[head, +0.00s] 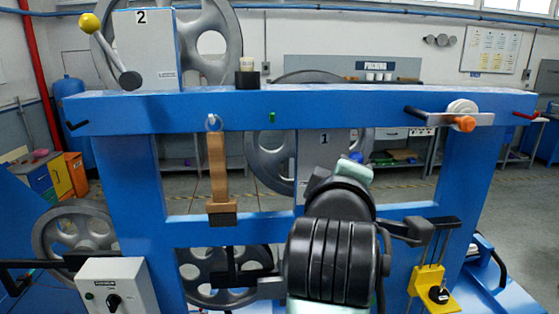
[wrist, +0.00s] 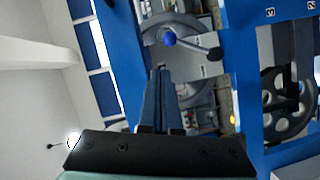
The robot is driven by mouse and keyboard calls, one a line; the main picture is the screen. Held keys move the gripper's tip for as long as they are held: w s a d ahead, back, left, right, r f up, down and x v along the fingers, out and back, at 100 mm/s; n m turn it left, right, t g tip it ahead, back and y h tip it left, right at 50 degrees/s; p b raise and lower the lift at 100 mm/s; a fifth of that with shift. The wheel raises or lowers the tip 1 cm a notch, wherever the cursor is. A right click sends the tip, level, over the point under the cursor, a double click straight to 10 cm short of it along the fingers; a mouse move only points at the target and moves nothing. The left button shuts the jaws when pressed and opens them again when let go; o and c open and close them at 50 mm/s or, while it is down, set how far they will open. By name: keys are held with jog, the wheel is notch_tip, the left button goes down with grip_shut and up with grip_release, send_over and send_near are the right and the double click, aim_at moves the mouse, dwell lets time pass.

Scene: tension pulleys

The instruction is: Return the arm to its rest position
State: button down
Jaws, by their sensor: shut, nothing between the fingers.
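My arm (head: 335,255) rises in the lower middle of the head view, in front of the blue frame. Its far part hides some of the frame and a spoked wheel behind. My gripper (wrist: 161,72) shows in the wrist view, with its two dark fingers together and nothing between them. I cannot make out its fingertips in the head view. In the wrist view a lever with a blue ball (wrist: 169,39) appears beyond the fingertips; I cannot tell how far away it is.
The blue frame's top beam (head: 330,103) spans the head view.

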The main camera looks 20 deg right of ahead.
jog(key=s+a+m+t+y+b, duration=0.2)
jog(key=a+m+t+y+b, duration=0.15)
jog(key=a+t+b, duration=0.7)
jog(key=s+a+r+m+t+y+b, duration=0.1)
jog(key=s+a+m+t+y+b, duration=0.1)
jog(key=s+a, duration=0.3)
jog(key=s+a+r+m+t+y+b, duration=0.1)
jog(key=s+a+y+b, duration=0.3)
jog(key=a, duration=0.6)
jog(key=shift+s+a+r+m+t+b, duration=0.3)
jog(key=shift+s+r+m+t, duration=0.1)
jog(key=shift+s, duration=0.35)
jog(key=shift+d+y, duration=0.1)
jog(key=shift+y, duration=0.15)
